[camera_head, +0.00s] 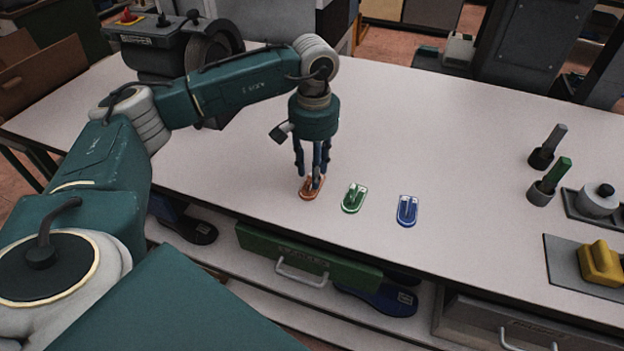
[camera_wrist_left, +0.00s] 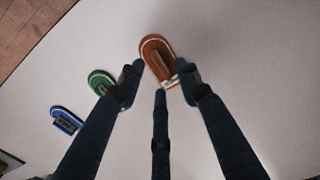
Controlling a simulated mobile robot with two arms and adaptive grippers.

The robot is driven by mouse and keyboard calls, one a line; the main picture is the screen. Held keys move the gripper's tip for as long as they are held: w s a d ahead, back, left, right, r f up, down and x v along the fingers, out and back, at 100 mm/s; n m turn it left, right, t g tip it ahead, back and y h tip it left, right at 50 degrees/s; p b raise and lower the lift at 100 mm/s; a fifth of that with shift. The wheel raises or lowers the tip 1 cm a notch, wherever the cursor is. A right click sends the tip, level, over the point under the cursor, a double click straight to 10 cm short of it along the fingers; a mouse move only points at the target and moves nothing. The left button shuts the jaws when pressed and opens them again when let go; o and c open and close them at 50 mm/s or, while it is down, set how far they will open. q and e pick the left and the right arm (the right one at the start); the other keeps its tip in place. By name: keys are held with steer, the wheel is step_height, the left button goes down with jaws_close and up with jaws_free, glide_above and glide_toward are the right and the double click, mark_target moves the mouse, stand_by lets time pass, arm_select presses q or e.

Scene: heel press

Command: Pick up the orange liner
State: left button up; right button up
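The orange liner (camera_head: 307,194) lies flat on the white table at the left end of a row of three liners. It also shows in the left wrist view (camera_wrist_left: 155,52), with a white label near its lower end. My left gripper (camera_head: 312,176) points straight down over it. Its three dark fingers (camera_wrist_left: 160,82) are spread apart, with the liner's labelled end between and just beyond the tips. I cannot tell whether any fingertip touches the liner. The fingers hide part of it in the head view. My right gripper is not in view.
A green liner (camera_head: 354,198) and a blue liner (camera_head: 407,211) lie to the right. Farther right are two dark cups with upright handles (camera_head: 542,194) and a yellow block (camera_head: 601,262) on a grey plate. A machine (camera_head: 165,45) stands back left. The table's centre back is clear.

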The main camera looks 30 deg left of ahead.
arm_select(q)
steer(key=shift+f, duration=0.55)
steer(key=shift+a+f, duration=0.1)
steer(key=shift+f, duration=0.35)
steer(key=shift+c, duration=0.3)
jaws_close()
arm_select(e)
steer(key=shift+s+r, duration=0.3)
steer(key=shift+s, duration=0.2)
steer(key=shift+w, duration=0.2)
